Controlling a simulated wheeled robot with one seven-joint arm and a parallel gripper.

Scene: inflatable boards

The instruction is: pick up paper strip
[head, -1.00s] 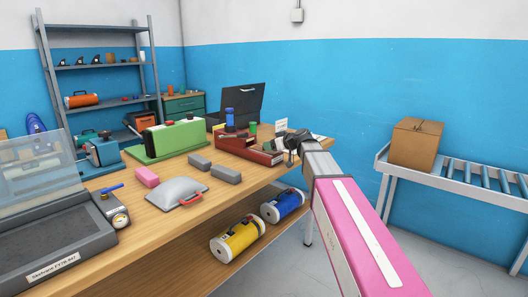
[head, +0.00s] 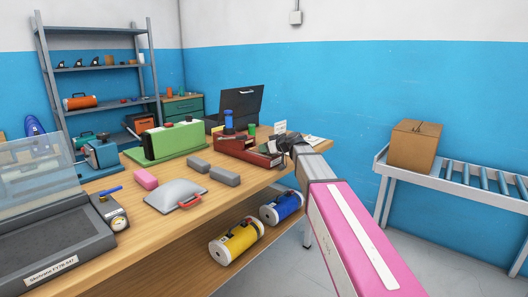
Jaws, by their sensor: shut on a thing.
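My gripper (head: 284,144) is at the far right end of the wooden workbench, beside the dark red box. It is dark and small in the head view, and my own arm partly covers it. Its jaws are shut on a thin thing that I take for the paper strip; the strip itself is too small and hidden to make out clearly. A small white card (head: 280,127) shows upright just behind the gripper. A flat pale sheet (head: 313,140) lies on the bench right of the gripper.
A black open case (head: 236,105) is behind. A roller conveyor (head: 455,183) carries a cardboard box (head: 414,145).

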